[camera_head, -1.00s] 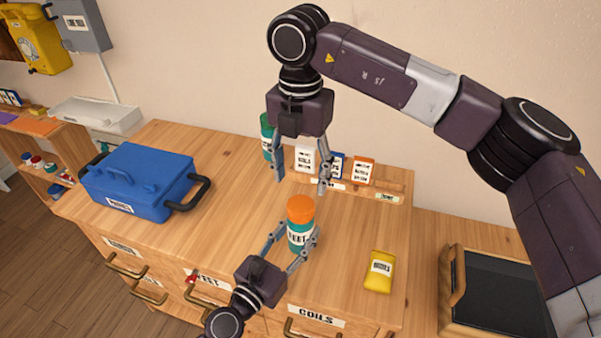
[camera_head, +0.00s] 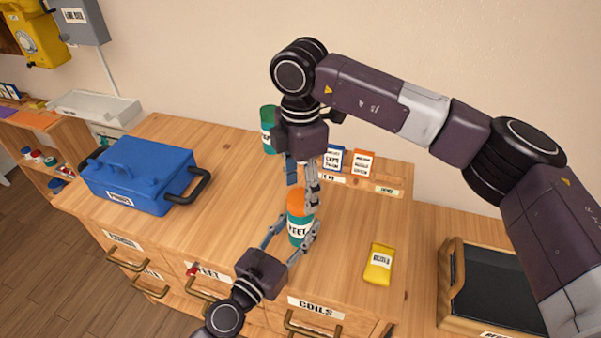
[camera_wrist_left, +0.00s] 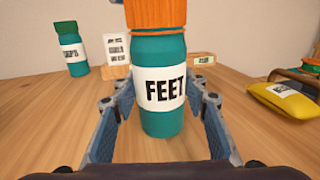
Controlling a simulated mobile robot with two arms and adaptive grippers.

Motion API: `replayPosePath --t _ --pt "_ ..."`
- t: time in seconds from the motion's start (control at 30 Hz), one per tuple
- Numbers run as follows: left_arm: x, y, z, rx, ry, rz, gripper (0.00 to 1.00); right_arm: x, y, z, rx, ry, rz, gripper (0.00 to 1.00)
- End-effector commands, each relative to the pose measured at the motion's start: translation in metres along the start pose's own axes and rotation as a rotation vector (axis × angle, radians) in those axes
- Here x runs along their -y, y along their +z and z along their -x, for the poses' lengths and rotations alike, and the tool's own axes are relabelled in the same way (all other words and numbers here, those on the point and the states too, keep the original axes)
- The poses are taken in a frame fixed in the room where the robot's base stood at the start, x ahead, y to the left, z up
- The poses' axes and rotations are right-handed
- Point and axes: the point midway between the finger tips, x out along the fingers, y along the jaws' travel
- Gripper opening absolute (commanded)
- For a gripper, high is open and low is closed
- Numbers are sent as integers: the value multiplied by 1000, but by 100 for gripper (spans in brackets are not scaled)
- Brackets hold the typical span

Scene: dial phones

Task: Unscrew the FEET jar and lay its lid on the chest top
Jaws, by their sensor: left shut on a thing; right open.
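The FEET jar (camera_head: 299,229) is teal with a white label and stands upright on the wooden chest top (camera_head: 230,235). Its orange lid (camera_head: 296,203) is on it. My left gripper (camera_head: 290,240) is shut on the jar's body from the front; in the left wrist view its fingers flank the jar (camera_wrist_left: 160,92) at label height. My right gripper (camera_head: 301,187) points down from above, open, with its fingers at the lid. One finger covers part of the lid, and I cannot tell whether they touch it.
A blue toolbox (camera_head: 140,175) stands at the left of the chest. A teal jar with a green lid (camera_head: 268,130) and small labelled cards (camera_head: 362,163) are at the back. A yellow packet (camera_head: 379,263) lies at the right. A black tray (camera_head: 490,290) is further right.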

Motion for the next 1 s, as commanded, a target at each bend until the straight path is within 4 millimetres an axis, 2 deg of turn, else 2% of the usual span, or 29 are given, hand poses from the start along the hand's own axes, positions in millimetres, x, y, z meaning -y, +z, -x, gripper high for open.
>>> replayPosePath --t 0.2,0.5,0.9,1.0 --pt "0 0 0 0 0 0 0 0 0 -19 0 1 1 55" --pt "0 0 0 0 0 0 0 0 0 -22 0 1 1 55" --pt "0 0 0 0 0 0 0 0 0 -22 0 1 1 12" --pt "0 0 0 0 0 0 0 0 0 -22 0 1 11 11"
